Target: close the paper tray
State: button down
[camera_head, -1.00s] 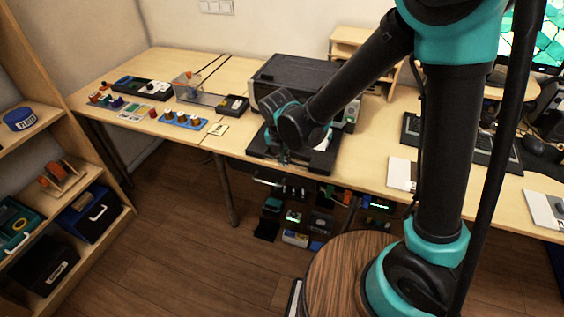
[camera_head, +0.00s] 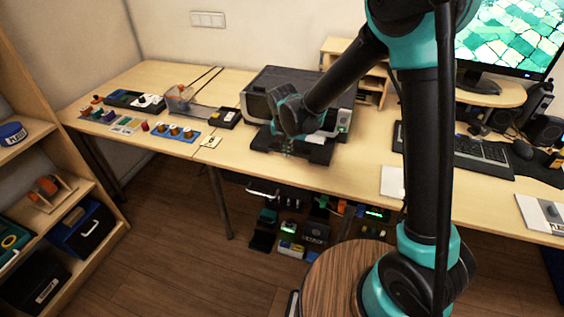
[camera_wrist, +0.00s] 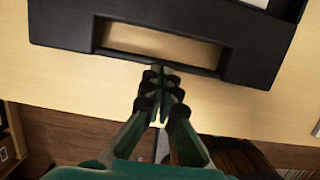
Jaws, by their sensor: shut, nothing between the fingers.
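The black paper tray (camera_head: 318,150) sticks out from the front of the dark printer (camera_head: 262,92) on the desk, partly pulled out. In the wrist view the tray (camera_wrist: 65,25) fills the top, with a cut-out in its front edge and a bit of white paper at the upper right. My gripper (camera_wrist: 160,72) is shut and empty, its fingertips at the tray's front edge by the cut-out; they look to be touching it. In the head view my gripper (camera_head: 286,148) is small and my wrist hides part of the tray and printer.
A strip of bare desk (camera_head: 290,173) lies in front of the tray. A keyboard (camera_head: 455,150) is to the right. Trays and small parts, including a blue holder (camera_head: 178,133), stand at the left. Several bins (camera_head: 290,228) are below the desk.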

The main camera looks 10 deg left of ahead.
jog(key=w, duration=0.5)
jog(key=shift+w+d, duration=0.25)
jog(key=shift+w, duration=0.05)
